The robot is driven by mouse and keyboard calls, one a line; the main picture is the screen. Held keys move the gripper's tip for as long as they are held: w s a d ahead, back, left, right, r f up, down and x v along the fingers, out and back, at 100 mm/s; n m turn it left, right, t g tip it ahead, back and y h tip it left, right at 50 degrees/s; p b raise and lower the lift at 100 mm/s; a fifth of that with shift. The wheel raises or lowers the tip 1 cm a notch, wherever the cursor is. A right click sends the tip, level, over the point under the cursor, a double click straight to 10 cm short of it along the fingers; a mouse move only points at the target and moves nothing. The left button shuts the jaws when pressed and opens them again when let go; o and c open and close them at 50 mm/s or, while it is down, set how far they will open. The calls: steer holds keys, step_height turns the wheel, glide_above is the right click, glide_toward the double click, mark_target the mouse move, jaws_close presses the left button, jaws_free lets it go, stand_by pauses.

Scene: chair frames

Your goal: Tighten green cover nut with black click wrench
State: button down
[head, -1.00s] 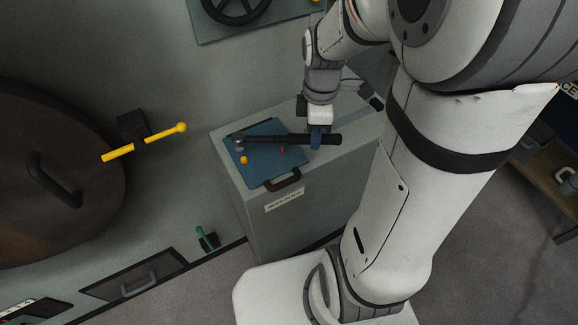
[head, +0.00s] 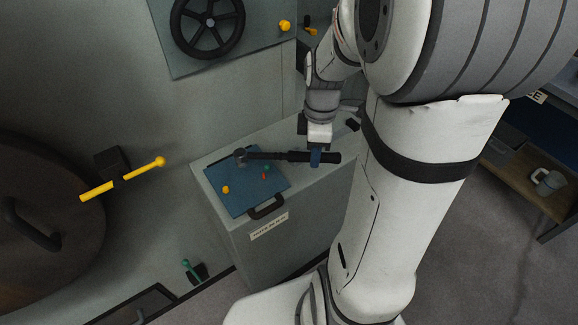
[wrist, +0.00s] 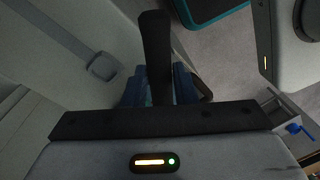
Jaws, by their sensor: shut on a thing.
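The black click wrench (head: 270,155) extends left from my gripper (head: 316,158), which is shut on its handle. Its grey head (head: 240,155) shows over the back edge of the blue panel (head: 245,192); I cannot tell whether it touches. A small green piece, likely the green cover nut (head: 266,168), sits on the panel just below the wrench shaft in the picture, beside a red one (head: 264,177). The wrench head is apart from it, to the left. In the wrist view, the black handle (wrist: 156,50) stands between blue fingers (wrist: 158,88).
The panel lies on a grey cabinet (head: 265,245) and has an orange knob (head: 226,189) and a black handle (head: 266,207). A yellow lever (head: 140,173) sticks out at left. A black handwheel (head: 208,22) is on the wall above.

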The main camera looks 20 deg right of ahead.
steer(key=shift+m, duration=0.8)
steer(key=d, duration=0.3)
steer(key=s+d, duration=0.1)
steer(key=d, duration=0.1)
steer(key=shift+d+r, duration=0.2)
steer(key=shift+f+b, duration=1.7)
steer(key=shift+f, duration=0.8)
steer(key=shift+f+b, duration=0.55)
steer(key=shift+b, duration=0.1)
steer(key=shift+f, duration=0.15)
